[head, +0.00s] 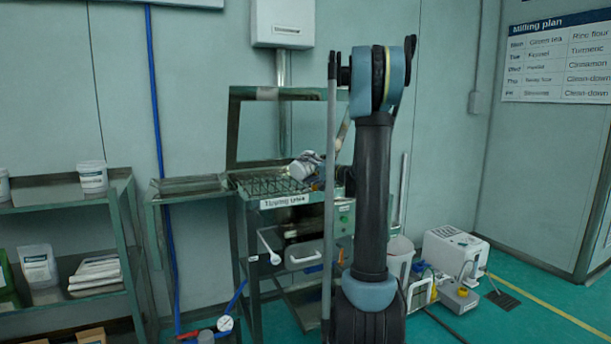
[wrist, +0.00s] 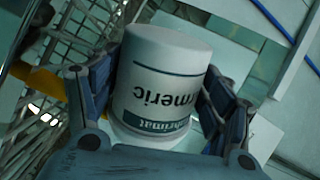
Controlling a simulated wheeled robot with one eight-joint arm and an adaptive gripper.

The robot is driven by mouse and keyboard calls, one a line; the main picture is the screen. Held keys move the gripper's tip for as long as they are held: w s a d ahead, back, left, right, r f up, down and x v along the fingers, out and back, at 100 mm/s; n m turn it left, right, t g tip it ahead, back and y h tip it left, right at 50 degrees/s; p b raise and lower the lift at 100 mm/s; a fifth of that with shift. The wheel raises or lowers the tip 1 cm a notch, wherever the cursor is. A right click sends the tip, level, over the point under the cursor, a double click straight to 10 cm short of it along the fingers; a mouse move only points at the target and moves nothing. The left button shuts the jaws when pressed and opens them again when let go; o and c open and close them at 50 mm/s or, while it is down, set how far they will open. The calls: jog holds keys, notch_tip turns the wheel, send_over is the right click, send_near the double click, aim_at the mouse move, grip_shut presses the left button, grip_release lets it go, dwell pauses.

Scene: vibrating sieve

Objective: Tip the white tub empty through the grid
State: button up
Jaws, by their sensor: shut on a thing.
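In the head view the tub (head: 301,168) is small and tilted, just above the right part of the dark grid (head: 262,184) of the tipping station. My gripper (head: 318,172) is partly hidden behind my own arm there. The tub's mouth and any contents or stream cannot be made out.
The station's raised hood (head: 236,130) stands behind the grid. A side shelf (head: 188,186) adjoins it at left. A green rack (head: 70,195) at far left holds another white tub (head: 92,177) and bags. A white bin (head: 400,255) and a machine (head: 455,250) stand on the floor at right.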

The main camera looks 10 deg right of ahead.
jog(key=shift+w+d+r+m, duration=0.1)
jog(key=shift+r+m, duration=0.65)
jog(key=shift+m, duration=0.35)
jog(key=m, duration=0.1)
jog(key=r+m, duration=0.1)
jog(key=shift+w+d+r+m, duration=0.3)
jog(key=shift+d, duration=0.1)
jog(key=shift+w+d+r+m, duration=0.4)
jog(key=shift+d+m, duration=0.05)
jog(key=shift+m, duration=0.6)
jog(key=shift+w+d+r+m, duration=0.35)
jog(key=shift+d+r+m, duration=0.1)
jog(key=shift+m, duration=0.55)
jog(key=shift+w+d+r+m, duration=0.4)
jog(key=shift+m, duration=0.65)
jog(key=shift+s, duration=0.1)
